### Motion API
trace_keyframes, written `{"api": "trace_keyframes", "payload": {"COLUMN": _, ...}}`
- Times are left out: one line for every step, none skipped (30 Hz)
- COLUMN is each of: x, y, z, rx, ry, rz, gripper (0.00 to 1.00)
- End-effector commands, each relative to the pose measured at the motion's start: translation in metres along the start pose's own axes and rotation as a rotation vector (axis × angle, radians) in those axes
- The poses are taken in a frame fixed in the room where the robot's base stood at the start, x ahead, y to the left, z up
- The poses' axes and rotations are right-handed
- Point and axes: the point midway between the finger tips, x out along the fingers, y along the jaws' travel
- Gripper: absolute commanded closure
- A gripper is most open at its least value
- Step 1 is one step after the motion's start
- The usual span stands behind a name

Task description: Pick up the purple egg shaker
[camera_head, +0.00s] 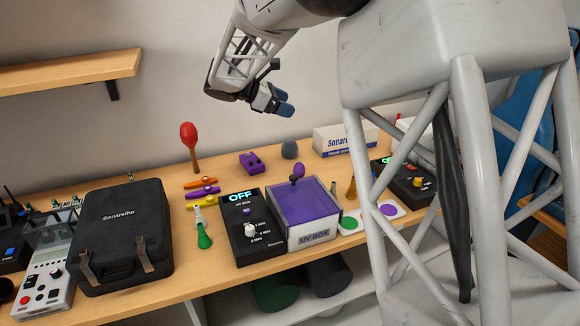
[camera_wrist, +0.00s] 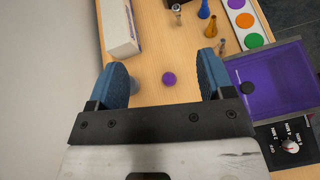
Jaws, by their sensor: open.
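The purple egg shaker (camera_wrist: 169,78) looks like a small purple round on the bare wooden table in the wrist view, between my two fingers in the picture. In the head view the egg (camera_head: 299,169) shows just behind the dark knob of the purple UV box (camera_head: 305,208), partly hidden. My gripper (camera_head: 284,103) is high above the back of the table, clear of everything. In the wrist view my gripper (camera_wrist: 162,72) has its blue fingers wide apart with nothing held.
A grey ball (camera_head: 289,149) sits close behind the egg. A white Sonarelho box (camera_head: 345,140) stands at the back; it also shows in the wrist view (camera_wrist: 118,28). The UV box (camera_wrist: 288,82) is right of the egg there. A red maraca (camera_head: 189,135) stands upright left.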

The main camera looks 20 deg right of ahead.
Motion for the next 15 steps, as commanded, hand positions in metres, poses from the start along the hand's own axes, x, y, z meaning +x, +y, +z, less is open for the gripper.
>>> {"api": "trace_keyframes", "payload": {"x": 0.001, "y": 0.006, "z": -0.004, "rx": -0.018, "ry": -0.014, "rz": 0.003, "gripper": 0.25}}
{"api": "trace_keyframes", "payload": {"x": 0.001, "y": 0.009, "z": -0.005, "rx": -0.027, "ry": -0.022, "rz": 0.005, "gripper": 0.25}}
{"api": "trace_keyframes", "payload": {"x": 0.002, "y": 0.013, "z": -0.006, "rx": -0.037, "ry": -0.032, "rz": 0.008, "gripper": 0.25}}
{"api": "trace_keyframes", "payload": {"x": 0.002, "y": 0.016, "z": -0.007, "rx": -0.045, "ry": -0.039, "rz": 0.009, "gripper": 0.25}}
{"api": "trace_keyframes", "payload": {"x": 0.002, "y": 0.019, "z": -0.008, "rx": -0.054, "ry": -0.047, "rz": 0.011, "gripper": 0.25}}
{"api": "trace_keyframes", "payload": {"x": 0.003, "y": 0.022, "z": -0.01, "rx": -0.065, "ry": -0.057, "rz": 0.013, "gripper": 0.25}}
{"api": "trace_keyframes", "payload": {"x": 0.003, "y": 0.025, "z": -0.011, "rx": -0.073, "ry": -0.064, "rz": 0.014, "gripper": 0.25}}
{"api": "trace_keyframes", "payload": {"x": 0.003, "y": 0.028, "z": -0.013, "rx": -0.081, "ry": -0.07, "rz": 0.016, "gripper": 0.25}}
{"api": "trace_keyframes", "payload": {"x": 0.004, "y": 0.031, "z": -0.014, "rx": -0.09, "ry": -0.079, "rz": 0.018, "gripper": 0.25}}
{"api": "trace_keyframes", "payload": {"x": 0.004, "y": 0.034, "z": -0.015, "rx": -0.097, "ry": -0.085, "rz": 0.02, "gripper": 0.25}}
{"api": "trace_keyframes", "payload": {"x": 0.004, "y": 0.036, "z": -0.016, "rx": -0.105, "ry": -0.092, "rz": 0.021, "gripper": 0.25}}
{"api": "trace_keyframes", "payload": {"x": 0.004, "y": 0.039, "z": -0.018, "rx": -0.115, "ry": -0.1, "rz": 0.023, "gripper": 0.25}}
{"api": "trace_keyframes", "payload": {"x": 0.01, "y": 0.037, "z": -0.028, "rx": -0.117, "ry": -0.099, "rz": 0.021, "gripper": 0.25}}
{"api": "trace_keyframes", "payload": {"x": 0.014, "y": 0.035, "z": -0.035, "rx": -0.116, "ry": -0.099, "rz": 0.021, "gripper": 0.25}}
{"api": "trace_keyframes", "payload": {"x": 0.019, "y": 0.034, "z": -0.044, "rx": -0.116, "ry": -0.099, "rz": 0.02, "gripper": 0.25}}
